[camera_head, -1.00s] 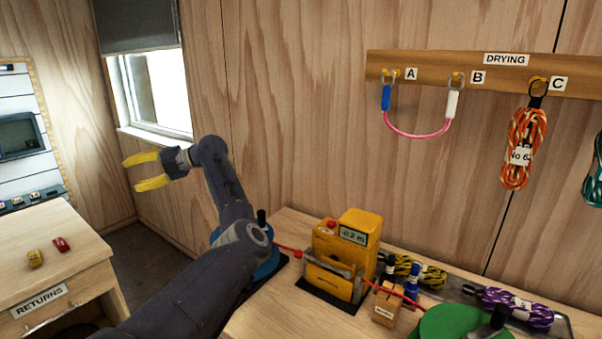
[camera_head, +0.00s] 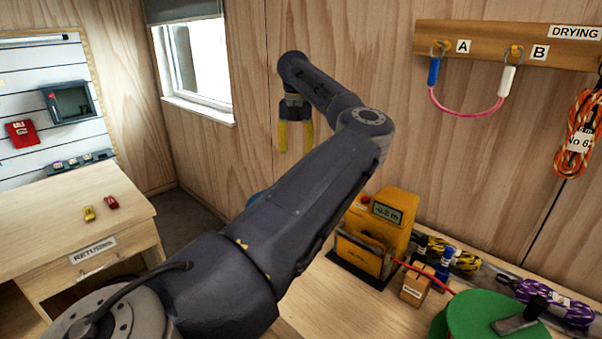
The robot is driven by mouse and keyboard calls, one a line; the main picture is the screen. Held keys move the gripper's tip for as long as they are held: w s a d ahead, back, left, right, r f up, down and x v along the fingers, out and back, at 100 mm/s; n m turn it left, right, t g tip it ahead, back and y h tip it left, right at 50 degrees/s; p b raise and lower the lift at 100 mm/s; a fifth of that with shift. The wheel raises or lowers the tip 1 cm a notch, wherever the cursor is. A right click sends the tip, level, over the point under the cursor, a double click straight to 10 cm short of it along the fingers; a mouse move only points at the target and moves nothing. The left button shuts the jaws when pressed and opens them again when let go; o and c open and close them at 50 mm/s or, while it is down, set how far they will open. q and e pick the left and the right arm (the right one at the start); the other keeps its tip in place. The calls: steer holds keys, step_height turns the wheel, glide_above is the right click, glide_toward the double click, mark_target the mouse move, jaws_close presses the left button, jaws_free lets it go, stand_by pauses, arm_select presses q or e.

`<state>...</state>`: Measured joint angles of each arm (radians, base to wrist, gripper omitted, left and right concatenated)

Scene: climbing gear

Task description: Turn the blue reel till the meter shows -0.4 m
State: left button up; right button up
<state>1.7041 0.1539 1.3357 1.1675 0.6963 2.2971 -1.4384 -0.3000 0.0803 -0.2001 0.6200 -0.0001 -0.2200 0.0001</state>
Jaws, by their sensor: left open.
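The blue reel (camera_head: 255,198) is almost wholly hidden behind my left arm; only a sliver of its blue edge shows. The yellow meter (camera_head: 399,207) stands on the bench right of the arm. Its small display (camera_head: 388,213) shows a negative value in metres; the digit after the point is too blurred to be sure of. My left gripper (camera_head: 295,145) has yellow fingers, spread apart and pointing down. It is empty, up in front of the wooden wall, higher in the picture than the blue reel. My right gripper is out of view.
A green reel (camera_head: 470,318) with a dark handle sits at the front right, and a red rope (camera_head: 425,275) runs from the meter towards it. A small wooden block (camera_head: 415,288) and coiled ropes (camera_head: 545,302) lie nearby. The returns desk (camera_head: 60,210) is at left.

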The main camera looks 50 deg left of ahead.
arm_select(q)
step_height(320, 180, down, 16)
steer(key=shift+f, duration=0.25)
stand_by(0.5)
steer(key=shift+c, duration=0.2)
jaws_close()
steer(key=shift+a, duration=0.15)
